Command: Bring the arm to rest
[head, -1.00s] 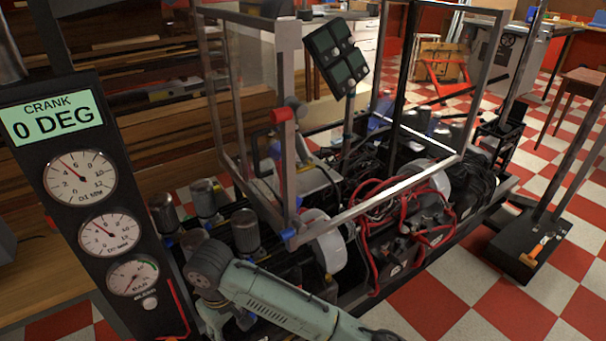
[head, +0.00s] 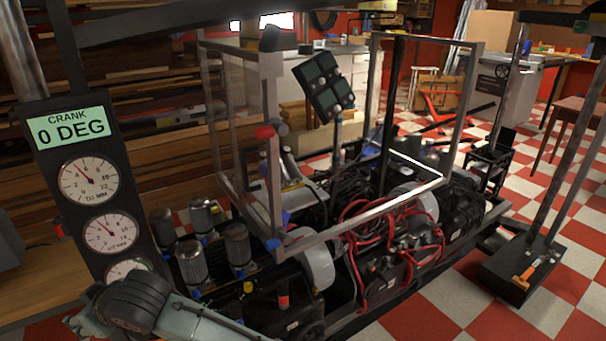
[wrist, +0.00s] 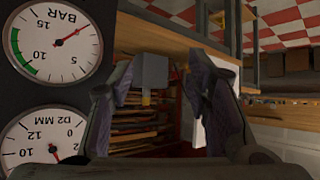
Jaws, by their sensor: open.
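My gripper (wrist: 170,100) shows in the wrist view with its two dark fingers wide apart and nothing between them. In the head view my arm (head: 165,312) crosses the lower left, in front of the gauge panel's lower part; the gripper itself cannot be made out there. The gauge panel (head: 48,180) is dark, with a green display reading CRANK 0 DEG and round dials. The BAR dial (wrist: 58,38) appears upside down at the left of the wrist view, close beside the left finger.
The engine rig (head: 400,235), with red hoses and a clear framed guard (head: 340,235), fills the middle. Several metal cylinders (head: 190,262) stand between panel and rig. A black-based stand (head: 515,270) is at right. Checkered floor (head: 480,310) is open at the lower right.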

